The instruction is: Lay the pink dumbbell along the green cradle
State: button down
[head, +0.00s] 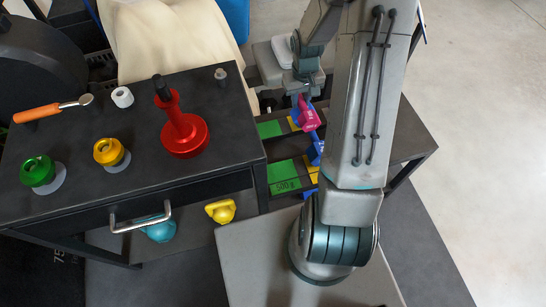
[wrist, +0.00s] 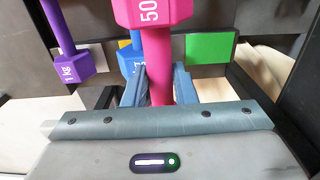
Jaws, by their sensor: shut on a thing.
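The pink dumbbell (head: 304,115) is in my gripper (head: 302,98), above the rack in the middle of the head view. In the wrist view, the fingers of my gripper (wrist: 158,88) are shut on the handle of the pink dumbbell (wrist: 153,12), with one head beyond them. Its other head is not visible there. A green cradle marking reading 500 g (head: 284,177) lies on the rack, below and left of the dumbbell. Another green patch (head: 270,129) is farther back. A green panel (wrist: 210,47) shows right of the dumbbell in the wrist view.
A purple 1 kg dumbbell (wrist: 65,62) and a blue dumbbell (wrist: 130,60) are left of the pink one in the wrist view. A dark table (head: 80,150) with a red stand (head: 185,135) and kettlebell-like weights borders the rack on the left.

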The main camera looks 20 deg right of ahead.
jog(key=shift+s+d+f+b, duration=0.15)
jog(key=shift+f+b, duration=0.15)
jog(key=shift+f, duration=0.2)
jog(key=shift+w+d+f+b, duration=0.15)
jog(key=shift+f+b, duration=0.1)
jog(key=shift+f, duration=0.25)
jog(key=shift+s+f, duration=0.15)
jog(key=shift+s+a+f+b, duration=0.55)
jog(key=shift+s+a+f, duration=0.15)
jog(key=shift+a+f, duration=1.1)
jog(key=shift+s+a+f+b, duration=0.6)
jog(key=shift+s+a+f, duration=0.1)
jog(key=shift+a+f, duration=1.1)
jog(key=shift+s+a+f+b, duration=0.55)
jog(key=shift+s+a+f, duration=0.15)
jog(key=shift+a+f, duration=1.1)
jog(key=shift+f, duration=0.1)
jog(key=c, duration=1.2)
grip_release()
jog(key=shift+o, duration=0.2)
